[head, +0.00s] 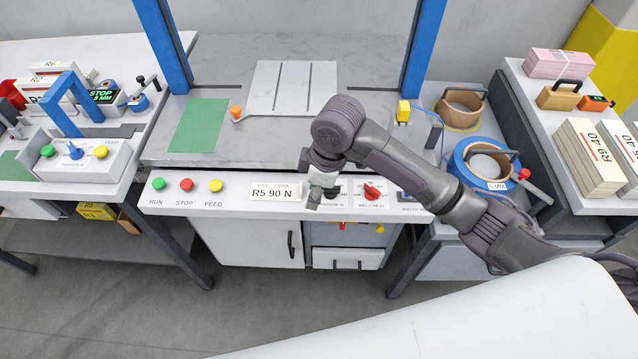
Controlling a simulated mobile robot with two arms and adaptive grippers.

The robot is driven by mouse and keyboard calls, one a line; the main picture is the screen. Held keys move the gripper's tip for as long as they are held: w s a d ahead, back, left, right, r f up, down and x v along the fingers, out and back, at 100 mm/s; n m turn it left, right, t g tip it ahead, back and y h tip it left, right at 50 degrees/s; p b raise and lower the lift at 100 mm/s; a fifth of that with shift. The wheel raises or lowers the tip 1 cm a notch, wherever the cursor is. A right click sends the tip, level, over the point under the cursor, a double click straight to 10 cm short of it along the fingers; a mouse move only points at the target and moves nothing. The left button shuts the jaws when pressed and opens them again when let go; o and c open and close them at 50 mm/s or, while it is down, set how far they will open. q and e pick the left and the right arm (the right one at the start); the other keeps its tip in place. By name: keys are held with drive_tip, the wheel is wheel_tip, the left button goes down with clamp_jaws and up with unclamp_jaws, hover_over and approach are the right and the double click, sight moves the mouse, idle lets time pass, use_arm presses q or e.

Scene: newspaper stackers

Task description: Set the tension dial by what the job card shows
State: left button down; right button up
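The job card (271,194) is a white plate on the front panel of the middle machine and reads "R5 90 N". Just right of it is the tension dial (334,191), with a label partly reading "TENSION N" below it. My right gripper (313,203) points down in front of the panel and covers much of the dial. I cannot tell whether its fingers touch the dial or are open or shut, nor where the dial points. My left gripper is not in the head view.
A red weld heat knob (372,191) sits right of the tension dial. Green (158,184), red (186,185) and yellow (216,186) buttons are at the panel's left. My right forearm crosses over the panel's right part. Blue posts (163,45) stand on the machine.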

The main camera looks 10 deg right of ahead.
drive_tip(key=w+d+r+n+h, duration=0.1)
drive_tip(key=w+d+r+h, duration=0.1)
drive_tip(key=w+d+r, duration=0.4)
drive_tip(key=shift+g, duration=0.4)
drive_tip(key=f, duration=0.8)
drive_tip(key=s+a+f+p, duration=0.1)
drive_tip(key=f, duration=0.3)
drive_tip(key=shift+f, duration=0.25)
clamp_jaws()
